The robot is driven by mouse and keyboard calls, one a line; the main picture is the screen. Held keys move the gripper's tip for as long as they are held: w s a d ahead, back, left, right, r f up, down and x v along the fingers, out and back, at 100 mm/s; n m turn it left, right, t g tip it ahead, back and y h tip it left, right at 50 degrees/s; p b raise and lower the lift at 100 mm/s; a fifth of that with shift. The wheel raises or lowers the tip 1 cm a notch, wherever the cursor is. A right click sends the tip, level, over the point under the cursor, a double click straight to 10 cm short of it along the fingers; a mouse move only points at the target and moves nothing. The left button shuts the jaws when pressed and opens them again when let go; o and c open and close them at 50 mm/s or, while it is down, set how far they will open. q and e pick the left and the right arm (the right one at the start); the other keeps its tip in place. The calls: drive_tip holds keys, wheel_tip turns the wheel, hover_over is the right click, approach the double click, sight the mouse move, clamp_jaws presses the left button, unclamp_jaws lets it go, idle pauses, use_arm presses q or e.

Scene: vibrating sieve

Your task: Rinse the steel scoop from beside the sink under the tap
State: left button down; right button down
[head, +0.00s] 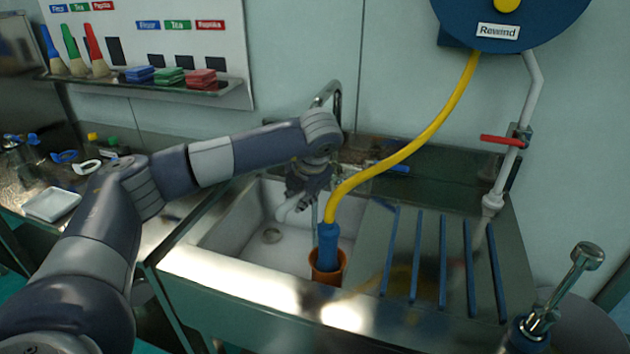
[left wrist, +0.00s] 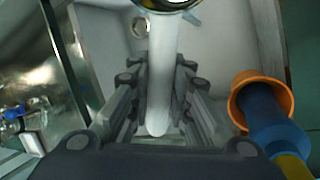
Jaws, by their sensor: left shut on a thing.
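The sink (head: 225,235) is a pale basin in a steel counter. The tap (head: 328,95) rises at its back; its outlet is hidden behind my left arm. My left gripper (head: 303,190) is over the basin, below the tap, shut on the scoop (head: 288,210). In the left wrist view, the scoop's pale handle (left wrist: 160,85) lies between the two fingers, with its bowl cut off at the top edge. A thin pale vertical streak shows beside the gripper in the head view; I cannot tell whether it is running water. My right gripper is out of view.
A yellow hose (head: 425,128) with a blue nozzle (head: 328,245) stands in an orange holder (head: 327,270) at the sink's front right. A ribbed drainboard (head: 395,290) lies right of it. A white tray (head: 52,204) and small items sit on the left counter.

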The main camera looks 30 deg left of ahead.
use_arm(q)
drive_tip(key=s, duration=0.2)
drive_tip(key=s+d, duration=0.1)
drive_tip(key=s, duration=0.2)
drive_tip(key=s+d+r+b, duration=0.1)
drive_tip(key=s, duration=0.2)
drive_tip(key=shift+s+r, duration=0.1)
drive_tip(key=shift+s, duration=0.05)
idle(0.8)
